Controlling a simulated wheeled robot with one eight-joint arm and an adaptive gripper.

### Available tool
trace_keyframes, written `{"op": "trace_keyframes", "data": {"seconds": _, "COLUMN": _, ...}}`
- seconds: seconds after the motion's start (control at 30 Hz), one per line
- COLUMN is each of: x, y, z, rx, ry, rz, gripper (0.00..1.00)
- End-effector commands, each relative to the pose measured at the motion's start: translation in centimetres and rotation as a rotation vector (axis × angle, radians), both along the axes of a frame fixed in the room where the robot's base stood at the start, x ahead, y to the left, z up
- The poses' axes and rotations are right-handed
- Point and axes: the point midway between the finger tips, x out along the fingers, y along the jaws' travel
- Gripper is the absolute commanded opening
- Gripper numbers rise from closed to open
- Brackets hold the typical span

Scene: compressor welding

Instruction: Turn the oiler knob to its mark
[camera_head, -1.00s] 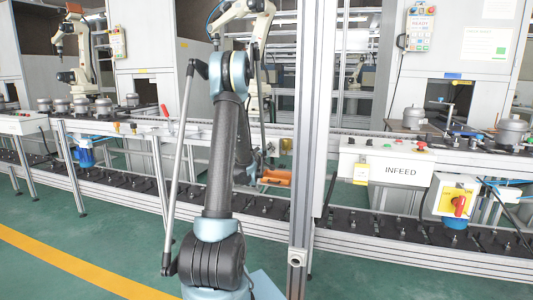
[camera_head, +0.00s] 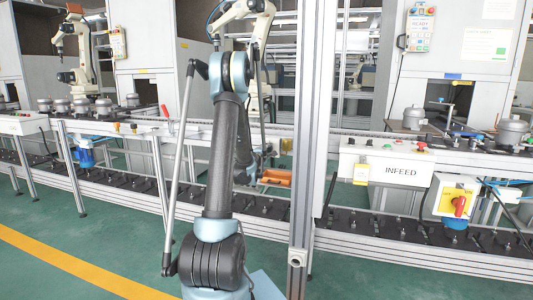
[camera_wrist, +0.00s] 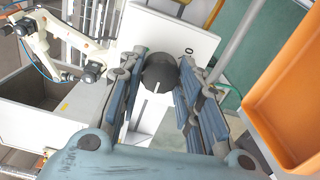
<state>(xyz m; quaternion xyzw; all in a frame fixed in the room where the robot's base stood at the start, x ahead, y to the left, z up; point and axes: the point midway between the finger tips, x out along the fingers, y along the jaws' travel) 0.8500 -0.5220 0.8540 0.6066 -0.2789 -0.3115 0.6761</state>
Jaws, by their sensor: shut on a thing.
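In the wrist view, the oiler knob (camera_wrist: 160,72) is a dark round knob with a pale line on its near side. It sits in front of a white panel (camera_wrist: 195,42). My gripper (camera_wrist: 158,80) is shut on the knob, with one blue-grey finger pad on each side of it. The fingers hide parts of the panel, and I cannot make out the mark. In the head view my own arm hides the knob and the fingertips.
A white robot arm (camera_wrist: 62,42) stands at upper left. A metal post (camera_head: 305,150) rises right of my arm.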

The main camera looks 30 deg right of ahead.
Motion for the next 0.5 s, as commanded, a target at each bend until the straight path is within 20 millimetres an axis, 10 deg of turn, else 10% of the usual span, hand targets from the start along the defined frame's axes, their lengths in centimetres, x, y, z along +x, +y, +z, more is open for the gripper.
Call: {"op": "trace_keyframes", "data": {"seconds": 0.5, "x": -0.03, "y": 0.16, "z": -0.09, "rx": -0.315, "ry": 0.368, "rz": 0.002, "gripper": 0.08}}
